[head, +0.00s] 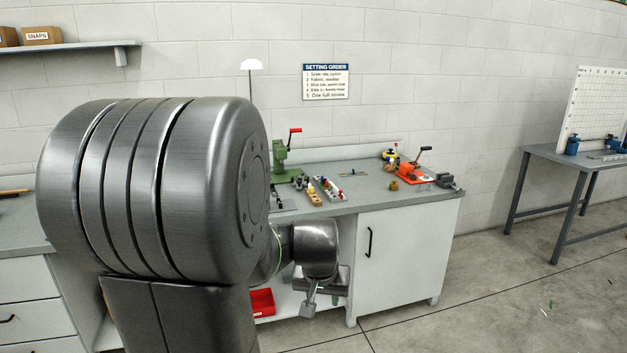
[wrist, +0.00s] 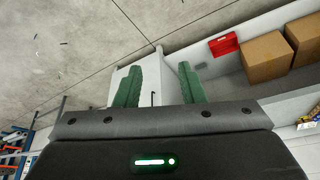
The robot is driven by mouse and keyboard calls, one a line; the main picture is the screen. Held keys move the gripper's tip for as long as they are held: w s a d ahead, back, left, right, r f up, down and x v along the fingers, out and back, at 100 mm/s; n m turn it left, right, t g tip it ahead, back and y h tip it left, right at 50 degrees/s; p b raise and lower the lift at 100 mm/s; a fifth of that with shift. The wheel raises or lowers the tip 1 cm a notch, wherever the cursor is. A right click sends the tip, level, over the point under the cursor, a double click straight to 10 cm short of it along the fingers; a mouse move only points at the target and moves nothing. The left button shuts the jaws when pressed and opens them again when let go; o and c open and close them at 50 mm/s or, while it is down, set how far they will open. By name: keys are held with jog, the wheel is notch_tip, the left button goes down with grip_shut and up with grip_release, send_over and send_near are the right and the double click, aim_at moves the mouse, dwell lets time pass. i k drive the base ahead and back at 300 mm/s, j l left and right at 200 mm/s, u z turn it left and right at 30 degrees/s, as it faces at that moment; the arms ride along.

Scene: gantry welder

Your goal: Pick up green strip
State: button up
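A small thin piece with a greenish look (head: 544,313) lies on the concrete floor at the lower right of the head view; it is too small to name surely as the green strip. A few tiny bits (wrist: 62,43) show on the floor at the upper left of the wrist view, their colours hard to tell. My gripper (wrist: 158,67) is open and empty, its two green-padded fingers apart. In the head view my gripper (head: 322,295) hangs in front of the bench, well left of the floor pieces and apart from them.
A workbench (head: 345,200) with several small tools and presses stands ahead, with a white cabinet (head: 410,250) below. A red bin (head: 262,302) sits on its lower shelf. A second table (head: 575,157) stands at the right. The floor at the lower right is mostly clear.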

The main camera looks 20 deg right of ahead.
aim_at(323, 183)
jog(key=i+l+u, duration=0.1)
jog(key=i+l, duration=0.25)
jog(key=i+l+u, duration=0.1)
jog(key=i+l, duration=0.2)
jog(key=l, duration=0.2)
jog(key=i+l+u, duration=0.15)
jog(key=i+l, duration=0.15)
jog(key=i+l+u, duration=0.1)
jog(key=i+l, duration=0.15)
jog(key=l, duration=0.35)
jog(key=i+l+u, duration=0.1)
jog(key=i+l, duration=0.15)
jog(key=l, duration=0.25)
jog(key=i+l+u, duration=0.1)
jog(key=i+l, duration=0.15)
jog(key=l, duration=0.3)
jog(key=i+l+u, duration=0.15)
jog(key=l, duration=0.4)
jog(key=i+l+u, duration=0.1)
jog(key=i+l, duration=0.2)
jog(key=l, duration=0.25)
